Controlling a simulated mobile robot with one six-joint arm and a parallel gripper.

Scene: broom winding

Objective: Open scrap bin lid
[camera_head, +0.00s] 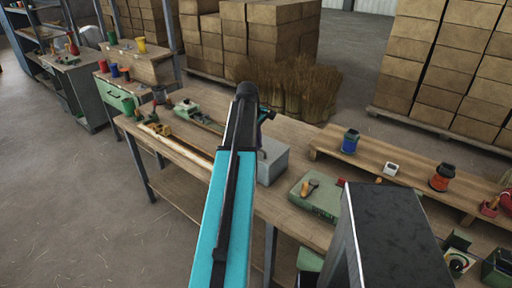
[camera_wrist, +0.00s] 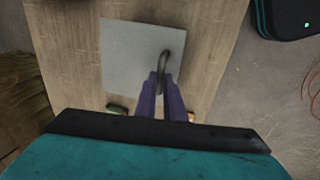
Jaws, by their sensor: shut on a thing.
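The scrap bin (camera_head: 273,165) is a grey box on the wooden workbench, partly hidden behind my arm in the head view. Its flat grey square lid (camera_wrist: 128,58) fills the upper middle of the wrist view. A dark curved handle (camera_wrist: 178,42) stands at the lid's right edge. My gripper (camera_wrist: 162,84) has two purple fingers shut on the handle. In the head view my arm hides most of the gripper. The lid looks flat from above; I cannot tell whether it is raised at all.
The workbench (camera_head: 285,208) also bears a green box (camera_head: 316,196) right of the bin and a green tool (camera_head: 187,107) to the left. A raised wooden shelf (camera_head: 410,180) with a blue spool (camera_head: 350,141) stands at right. Straw bundles (camera_head: 290,88) stand behind the bench.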

